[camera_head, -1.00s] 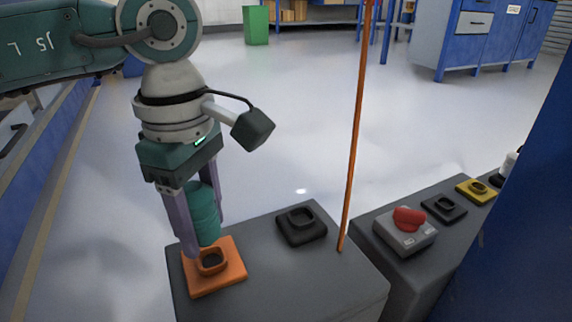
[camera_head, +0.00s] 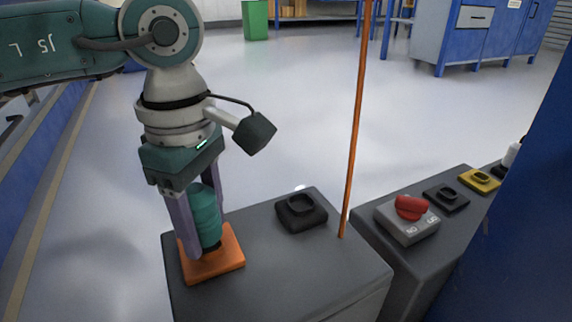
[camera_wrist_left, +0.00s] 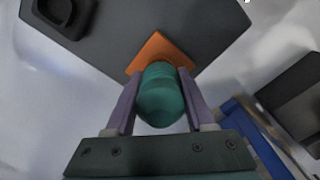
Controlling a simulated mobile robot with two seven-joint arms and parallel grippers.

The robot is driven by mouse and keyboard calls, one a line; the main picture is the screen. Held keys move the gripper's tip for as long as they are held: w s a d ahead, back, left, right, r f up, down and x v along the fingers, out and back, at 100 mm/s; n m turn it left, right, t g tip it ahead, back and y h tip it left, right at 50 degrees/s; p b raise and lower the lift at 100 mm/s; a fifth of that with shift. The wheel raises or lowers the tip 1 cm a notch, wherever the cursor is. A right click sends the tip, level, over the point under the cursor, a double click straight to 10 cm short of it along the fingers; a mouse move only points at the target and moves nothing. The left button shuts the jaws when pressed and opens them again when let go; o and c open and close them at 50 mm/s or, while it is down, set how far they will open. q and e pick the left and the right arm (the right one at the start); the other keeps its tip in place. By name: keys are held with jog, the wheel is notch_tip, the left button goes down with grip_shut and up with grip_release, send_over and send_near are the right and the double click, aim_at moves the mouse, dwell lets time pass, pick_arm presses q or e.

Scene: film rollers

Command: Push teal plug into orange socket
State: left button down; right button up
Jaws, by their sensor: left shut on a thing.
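My left gripper (camera_head: 193,226) is shut on the teal plug (camera_head: 206,213), which stands upright between its two purple fingers. The plug's lower end is at the orange socket (camera_head: 229,258), over its opening. A dark band shows at the plug's foot, and the opening is hidden behind the plug and a finger, so I cannot tell how deep it sits. In the left wrist view the plug (camera_wrist_left: 160,97) covers the middle of the orange socket (camera_wrist_left: 150,48), with my left gripper (camera_wrist_left: 157,90) around it. My right gripper is not in view.
A black socket (camera_head: 301,211) sits on the same grey block (camera_head: 300,268), right of the orange one. An orange pole (camera_head: 356,120) rises beside it. On the neighbouring block are a grey box with a red knob (camera_head: 410,208), another black socket (camera_head: 446,197) and a yellow socket (camera_head: 479,181).

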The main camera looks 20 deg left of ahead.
pick_arm(q)
jog(key=shift+f+b, duration=0.4)
jog(key=shift+f, duration=0.1)
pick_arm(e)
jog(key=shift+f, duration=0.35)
pick_arm(q)
jog(key=shift+f, duration=0.1)
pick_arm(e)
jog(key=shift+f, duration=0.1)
